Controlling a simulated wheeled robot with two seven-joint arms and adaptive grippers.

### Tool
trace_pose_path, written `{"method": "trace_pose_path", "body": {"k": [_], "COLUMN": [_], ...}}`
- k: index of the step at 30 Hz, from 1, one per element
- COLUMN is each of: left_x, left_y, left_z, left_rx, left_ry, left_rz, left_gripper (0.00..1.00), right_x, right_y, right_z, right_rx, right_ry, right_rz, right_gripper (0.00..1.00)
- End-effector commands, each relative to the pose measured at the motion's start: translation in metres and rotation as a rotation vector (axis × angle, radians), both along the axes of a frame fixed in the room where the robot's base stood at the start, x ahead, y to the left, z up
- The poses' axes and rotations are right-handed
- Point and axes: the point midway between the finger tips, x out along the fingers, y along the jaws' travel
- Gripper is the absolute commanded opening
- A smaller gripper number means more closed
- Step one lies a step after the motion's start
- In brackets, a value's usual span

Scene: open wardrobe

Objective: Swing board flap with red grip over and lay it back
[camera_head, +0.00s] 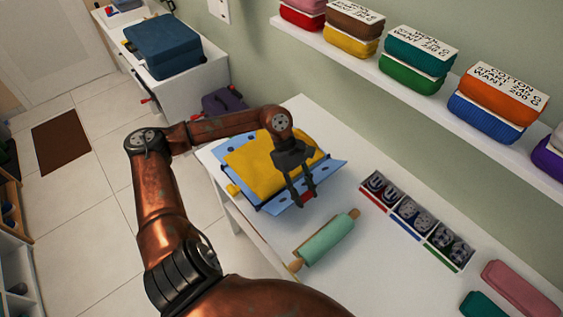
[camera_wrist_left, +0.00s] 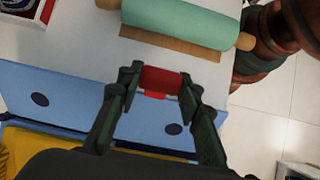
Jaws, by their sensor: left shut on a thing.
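A light blue folding board (camera_head: 228,152) with dark round holes lies on the white table, with a yellow cloth (camera_head: 262,165) spread over it. Its near-right flap (camera_head: 325,173) carries a red grip (camera_head: 307,197). My left gripper (camera_head: 306,200) reaches down over the board and is shut on the red grip. In the left wrist view, the red grip (camera_wrist_left: 160,80) sits between the two fingers (camera_wrist_left: 158,88), at the edge of the blue flap (camera_wrist_left: 75,103). The gripper and arm hide part of the cloth and flap. My right gripper is not in view.
A green rolling pin (camera_head: 328,240) lies on the table close to the flap. A divided box of rolled socks (camera_head: 415,217) and pink folded cloth (camera_head: 520,290) are farther right. A shelf (camera_head: 400,92) with folded stacks runs along the wall. A narrow bare table strip separates board and pin.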

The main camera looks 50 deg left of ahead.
Motion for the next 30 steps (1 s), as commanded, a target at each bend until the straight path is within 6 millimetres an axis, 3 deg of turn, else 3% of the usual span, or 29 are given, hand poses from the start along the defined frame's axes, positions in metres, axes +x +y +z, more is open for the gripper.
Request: {"method": "trace_pose_path", "body": {"k": [30], "left_x": [-0.002], "left_y": [-0.033], "left_z": [-0.054], "left_rx": [0.352], "left_ry": [-0.03], "left_rz": [-0.006], "left_gripper": [0.25], "right_x": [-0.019], "right_y": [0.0], "right_z": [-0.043], "right_rx": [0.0], "right_ry": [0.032], "right_rz": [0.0], "right_gripper": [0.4]}}
